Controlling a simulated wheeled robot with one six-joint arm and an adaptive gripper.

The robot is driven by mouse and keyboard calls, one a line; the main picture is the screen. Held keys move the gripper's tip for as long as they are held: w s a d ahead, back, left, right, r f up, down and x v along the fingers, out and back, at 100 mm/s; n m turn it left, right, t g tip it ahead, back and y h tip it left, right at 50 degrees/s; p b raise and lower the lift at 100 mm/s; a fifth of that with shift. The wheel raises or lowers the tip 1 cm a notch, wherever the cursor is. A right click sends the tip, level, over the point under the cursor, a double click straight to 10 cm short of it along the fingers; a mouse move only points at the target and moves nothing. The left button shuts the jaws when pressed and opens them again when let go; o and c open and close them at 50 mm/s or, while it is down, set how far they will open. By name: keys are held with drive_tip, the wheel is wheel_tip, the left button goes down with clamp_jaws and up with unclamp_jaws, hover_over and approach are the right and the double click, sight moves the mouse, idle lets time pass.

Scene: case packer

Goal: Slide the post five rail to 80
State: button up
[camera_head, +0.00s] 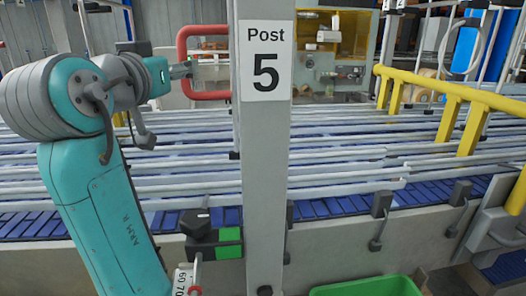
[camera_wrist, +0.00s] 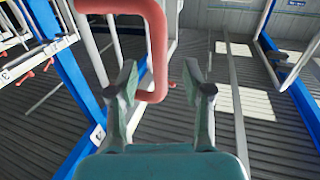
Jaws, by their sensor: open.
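Post five (camera_head: 264,180) is a grey upright with a white "Post 5" sign (camera_head: 266,60) in the head view. At its foot on the left, a white scale plate (camera_head: 182,281) shows "60 70" and is cut by the picture's lower edge. A small red ring (camera_head: 195,291) sits beside those numbers. A black clamp with a green block (camera_head: 229,243) is next to the post. My gripper (camera_head: 188,69) is open, left of the post and well above the scale. In the wrist view my gripper (camera_wrist: 163,80) has its two fingers apart, with a red looped bar (camera_wrist: 155,50) appearing between them.
The red bar (camera_head: 188,48) also shows behind the post in the head view. Long grey rails (camera_head: 340,158) run over a blue conveyor (camera_head: 345,205). A yellow guard rail (camera_head: 450,88) stands right, and a green bin (camera_head: 365,287) is low in front.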

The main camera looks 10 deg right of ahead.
drive_tip(key=shift+v, duration=2.6)
